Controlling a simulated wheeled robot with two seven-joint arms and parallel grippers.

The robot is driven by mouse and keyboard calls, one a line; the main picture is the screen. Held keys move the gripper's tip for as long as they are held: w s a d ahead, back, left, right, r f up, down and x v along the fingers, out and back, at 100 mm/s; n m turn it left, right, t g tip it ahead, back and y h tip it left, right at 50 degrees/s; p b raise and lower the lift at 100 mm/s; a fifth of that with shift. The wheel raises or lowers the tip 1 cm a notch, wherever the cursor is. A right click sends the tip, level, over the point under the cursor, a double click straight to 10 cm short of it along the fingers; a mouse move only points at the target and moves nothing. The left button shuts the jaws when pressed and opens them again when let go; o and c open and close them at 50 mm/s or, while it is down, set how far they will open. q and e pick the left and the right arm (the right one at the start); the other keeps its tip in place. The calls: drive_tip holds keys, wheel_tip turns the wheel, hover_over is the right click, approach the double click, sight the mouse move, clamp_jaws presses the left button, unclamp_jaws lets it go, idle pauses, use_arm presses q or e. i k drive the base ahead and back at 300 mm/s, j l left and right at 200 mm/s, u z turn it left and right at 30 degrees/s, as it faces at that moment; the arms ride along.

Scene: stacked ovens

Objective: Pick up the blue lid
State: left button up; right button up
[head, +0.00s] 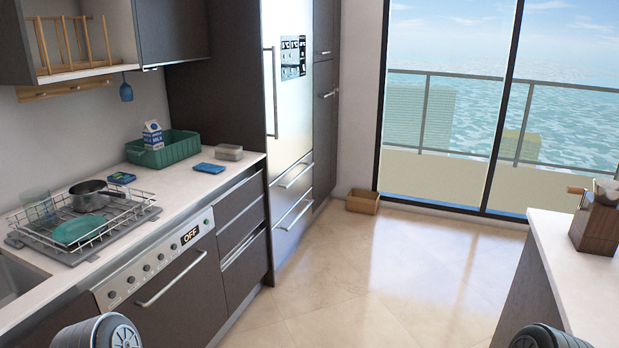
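Neither of my grippers is in view; only rounded grey parts of my arms show at the bottom left and bottom right edges.
A green crate (165,150) with a milk carton (153,135) stands behind the lid. A small blue packet (122,178) and a dish rack (80,222) with a pot (92,194) are further left. A counter (585,270) stands at right. The floor (400,270) between is clear.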

sight(214, 169)
drive_tip(key=i+u, duration=0.1)
drive_tip(key=i, duration=0.45)
drive_tip(key=i+l+u, duration=0.15)
drive_tip(key=i, duration=0.4)
drive_tip(key=i+l+u, duration=0.1)
drive_tip(key=i, duration=0.45)
drive_tip(key=i+l+u, duration=0.15)
drive_tip(key=i+u, duration=0.15)
drive_tip(key=u, duration=0.15)
drive_tip(key=i+l+u, duration=0.3)
drive_tip(key=u, duration=0.15)
drive_tip(key=i+l+u, duration=0.2)
drive_tip(key=l+u, duration=0.25)
drive_tip(key=i+l+u, duration=0.2)
drive_tip(key=u, duration=0.25)
drive_tip(key=l+u, duration=0.85)
drive_tip(key=l, duration=0.45)
